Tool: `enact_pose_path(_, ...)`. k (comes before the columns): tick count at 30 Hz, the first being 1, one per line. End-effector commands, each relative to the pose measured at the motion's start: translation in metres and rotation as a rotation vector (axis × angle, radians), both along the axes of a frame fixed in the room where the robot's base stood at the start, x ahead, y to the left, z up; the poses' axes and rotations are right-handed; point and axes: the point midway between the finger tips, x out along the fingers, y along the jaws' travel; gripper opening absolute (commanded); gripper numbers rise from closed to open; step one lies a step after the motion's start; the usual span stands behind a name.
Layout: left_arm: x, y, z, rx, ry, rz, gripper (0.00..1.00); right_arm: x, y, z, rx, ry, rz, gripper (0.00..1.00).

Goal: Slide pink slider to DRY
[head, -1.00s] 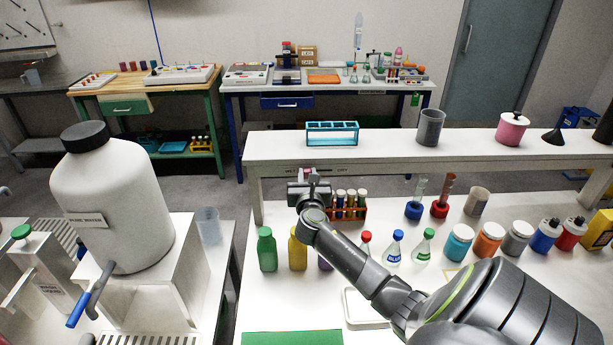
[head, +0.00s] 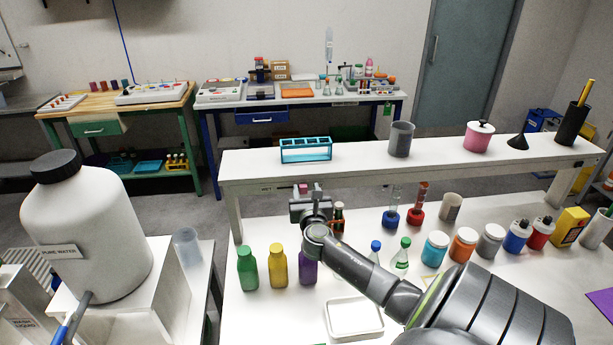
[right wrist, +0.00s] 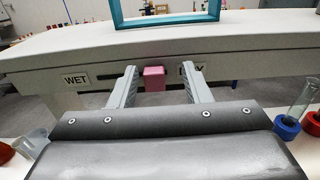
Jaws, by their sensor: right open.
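The pink slider (right wrist: 154,78) is a small pink block on the front edge of the raised white shelf. It sits between the WET label (right wrist: 75,79) and the DRY label (right wrist: 187,67), closer to DRY. The right finger partly covers the DRY label. My right gripper (right wrist: 160,80) is open, with one finger on each side of the slider in the picture. The slider looks nearer the left finger; I cannot tell whether they touch. In the head view the slider (head: 303,187) shows just above my right gripper (head: 311,207). My left gripper is not in view.
A teal rack (head: 306,150) and a grey cup (head: 401,139) stand on the shelf above. Green (head: 248,269), yellow (head: 278,266) and purple (head: 307,271) bottles stand below. Blue (head: 391,217) and red (head: 419,216) based cylinders stand right of the gripper.

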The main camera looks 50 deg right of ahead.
Motion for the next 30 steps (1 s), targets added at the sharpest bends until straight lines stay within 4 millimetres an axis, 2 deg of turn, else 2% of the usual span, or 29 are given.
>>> enact_pose_path(5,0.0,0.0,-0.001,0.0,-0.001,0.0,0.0,-0.002,0.002,0.0,0.002,-0.001,0.001,0.44)
enact_pose_path(11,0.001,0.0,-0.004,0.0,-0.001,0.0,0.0,-0.018,0.016,-0.001,0.002,-0.002,0.003,0.44)
enact_pose_path(30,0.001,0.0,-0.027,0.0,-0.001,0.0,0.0,-0.11,0.091,-0.003,0.005,0.0,-0.001,0.44)
